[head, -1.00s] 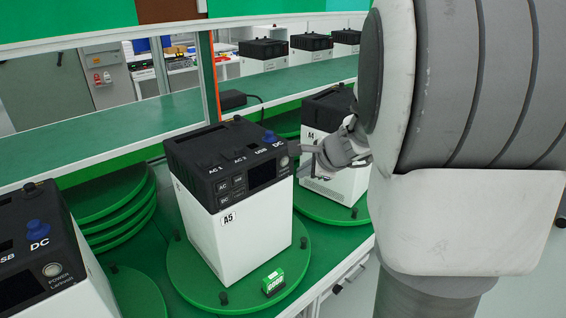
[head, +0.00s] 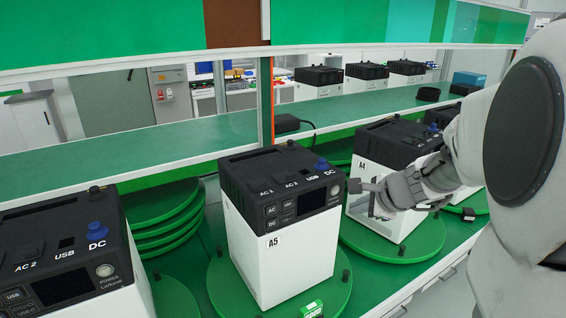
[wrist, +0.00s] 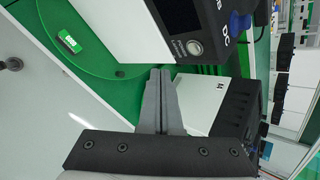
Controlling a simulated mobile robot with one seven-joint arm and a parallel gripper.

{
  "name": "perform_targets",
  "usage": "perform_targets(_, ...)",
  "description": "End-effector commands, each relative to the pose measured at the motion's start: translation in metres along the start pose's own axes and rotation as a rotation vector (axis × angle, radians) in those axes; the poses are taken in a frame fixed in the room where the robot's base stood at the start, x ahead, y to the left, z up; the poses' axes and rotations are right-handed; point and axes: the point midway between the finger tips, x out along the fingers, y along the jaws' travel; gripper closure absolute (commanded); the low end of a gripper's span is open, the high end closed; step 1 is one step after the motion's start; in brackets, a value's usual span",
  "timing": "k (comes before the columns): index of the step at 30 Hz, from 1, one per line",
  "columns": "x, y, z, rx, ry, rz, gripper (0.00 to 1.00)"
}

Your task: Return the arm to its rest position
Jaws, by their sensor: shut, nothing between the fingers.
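My gripper (head: 362,186) is in front of the unit labelled A4, to the right of the unit labelled A5, in the head view. Its fingers are together with nothing held. In the wrist view the shut fingers (wrist: 160,100) point toward the gap between a near unit (wrist: 195,35) and another unit (wrist: 215,105). The A5 unit (head: 290,240) is a white box with a black top and blue DC knob, standing upright on a green turntable. The A4 unit (head: 385,150) is partly hidden behind my gripper. My arm fills the right of the head view.
Another unit (head: 75,250) stands at the left. Green round turntables (head: 225,290) carry the units.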

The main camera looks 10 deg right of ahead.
Motion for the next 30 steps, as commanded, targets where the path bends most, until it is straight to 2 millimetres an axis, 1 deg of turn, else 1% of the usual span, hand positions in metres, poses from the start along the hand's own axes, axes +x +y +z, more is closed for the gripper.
perform_targets(2,-0.01,0.007,0.02,-0.095,-0.041,0.015,1.0)
perform_targets(5,-0.03,0.025,0.054,-0.297,-0.112,0.051,1.0)
perform_targets(6,-0.04,0.036,0.068,-0.395,-0.14,0.067,1.0)
perform_targets(8,-0.055,0.052,0.086,-0.551,-0.176,0.09,1.0)
perform_targets(9,-0.066,0.063,0.096,-0.656,-0.195,0.104,1.0)
perform_targets(13,-0.098,0.101,0.119,-1.003,-0.228,0.153,1.0)
perform_targets(15,-0.114,0.121,0.123,-1.191,-0.225,0.182,1.0)
perform_targets(17,-0.127,0.136,0.123,-1.346,-0.211,0.21,1.0)
perform_targets(18,-0.134,0.145,0.122,-1.441,-0.197,0.229,1.0)
perform_targets(21,-0.149,0.162,0.116,-1.642,-0.153,0.279,1.0)
perform_targets(25,-0.162,0.173,0.107,-1.81,-0.099,0.333,1.0)
perform_targets(30,-0.167,0.177,0.102,-1.883,-0.071,0.363,1.0)
